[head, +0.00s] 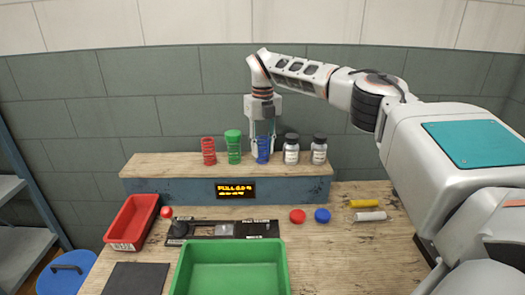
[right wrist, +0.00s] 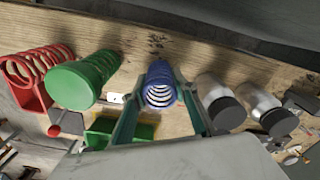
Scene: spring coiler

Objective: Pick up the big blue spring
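The blue spring (head: 263,149) stands upright on the raised wooden shelf, between a green spring and a bottle. My right gripper (head: 263,147) points straight down over it, one finger on each side. In the right wrist view the blue spring (right wrist: 159,90) lies between the fingers of my right gripper (right wrist: 160,88). The fingers are apart and look close to its sides; contact is not clear. My left gripper is not in view.
A green spring (head: 233,146) and a red spring (head: 208,151) stand left of it. White bottles with dark caps (head: 291,149) stand close on the right. Below are a green bin (head: 230,246), a red tray (head: 132,222) and a black device (head: 222,229).

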